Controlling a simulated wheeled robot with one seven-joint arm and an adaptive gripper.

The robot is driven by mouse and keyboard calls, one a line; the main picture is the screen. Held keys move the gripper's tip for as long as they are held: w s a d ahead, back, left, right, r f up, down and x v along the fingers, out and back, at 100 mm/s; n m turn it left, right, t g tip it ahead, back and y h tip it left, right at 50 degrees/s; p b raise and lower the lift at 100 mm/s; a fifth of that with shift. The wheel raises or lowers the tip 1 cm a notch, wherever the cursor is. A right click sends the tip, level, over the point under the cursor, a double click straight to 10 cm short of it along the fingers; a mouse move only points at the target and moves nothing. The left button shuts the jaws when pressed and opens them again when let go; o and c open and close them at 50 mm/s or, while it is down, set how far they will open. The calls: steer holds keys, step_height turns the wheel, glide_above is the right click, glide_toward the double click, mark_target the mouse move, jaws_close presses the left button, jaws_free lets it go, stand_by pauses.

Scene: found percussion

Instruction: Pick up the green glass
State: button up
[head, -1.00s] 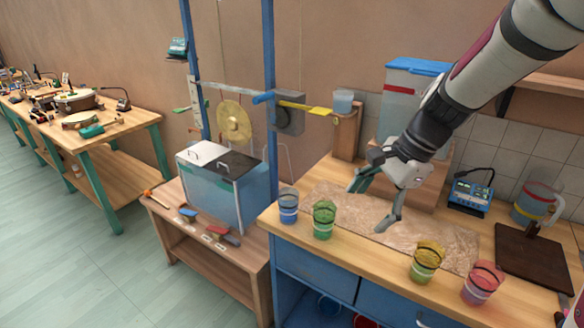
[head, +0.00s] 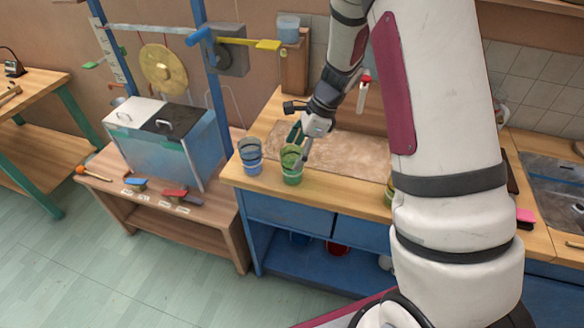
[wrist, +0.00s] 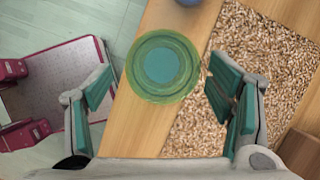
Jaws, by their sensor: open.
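The green glass (head: 291,172) stands upright near the front edge of the wooden counter, with dark bands around it. In the wrist view I look down on its round rim and base (wrist: 163,62). My gripper (head: 301,147) is open at the green glass, with its fingers spread wide. In the wrist view my gripper (wrist: 160,82) has one finger left of the glass and one right of it. The glass lies between them, toward the top of that picture. Neither finger visibly grips it.
A blue glass (head: 250,160) stands close left of the green one. A grainy mat (head: 352,152) lies right of it. A tank (head: 165,140) on a low bench (head: 215,200) stands further left. My arm hides much of the counter's right side.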

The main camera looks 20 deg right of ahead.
mark_target(287, 165)
steer(key=shift+p+x, duration=0.5)
steer(key=shift+x, duration=2.6)
steer(key=shift+w, duration=0.2)
steer(key=c, duration=1.4)
